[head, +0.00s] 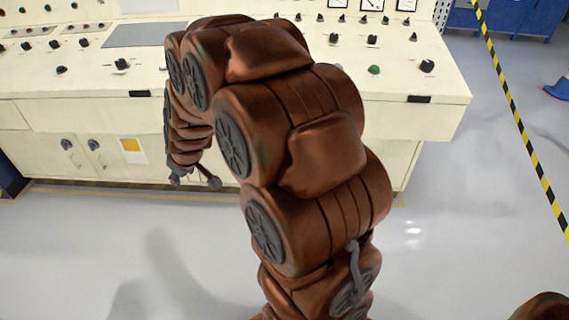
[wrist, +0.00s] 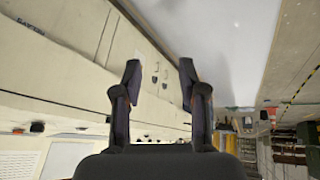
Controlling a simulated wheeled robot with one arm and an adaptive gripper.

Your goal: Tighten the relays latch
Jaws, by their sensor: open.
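Two small dark latches, a left one (head: 67,144) and a right one (head: 92,144), sit on the cream cabinet doors below the console in the head view. I cannot read which one is the relays latch. Small dark latch shapes (wrist: 156,72) also show between my fingers in the wrist view, at a distance. My gripper (head: 195,182) hangs in front of the cabinet, to the right of both latches in the head view. In the wrist view my gripper (wrist: 160,75) has its two fingers apart, with nothing between them. It appears clear of the latches.
The console (head: 440,95) with knobs and buttons overhangs the cabinet front. A yellow label (head: 132,150) is on the cabinet, right of the latches. The grey floor (head: 100,250) in front is clear. Striped tape (head: 520,120) runs along the right.

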